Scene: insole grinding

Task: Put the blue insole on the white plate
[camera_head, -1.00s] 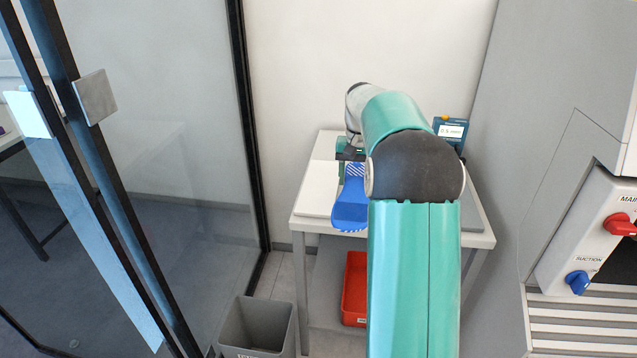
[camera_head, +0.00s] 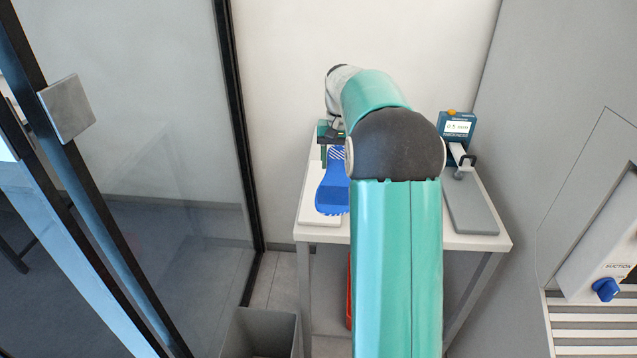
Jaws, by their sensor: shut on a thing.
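The blue insole (camera_head: 333,188) is in my gripper (camera_head: 333,146), which is shut on its far end. The insole's wide end points toward the camera. It hangs over the white plate (camera_head: 318,218) at the left of the white table, covering much of it. I cannot tell whether the insole touches the plate. My arm hides the right side of the insole's surroundings and the middle of the table.
A measuring device (camera_head: 457,127) with a small screen and a grey base plate (camera_head: 470,208) stands at the table's (camera_head: 480,242) right. A grey bin (camera_head: 262,332) stands below left. A red tray (camera_head: 349,290) is partly hidden under the table. A glass door (camera_head: 160,130) is at left, a grey machine (camera_head: 590,150) at right.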

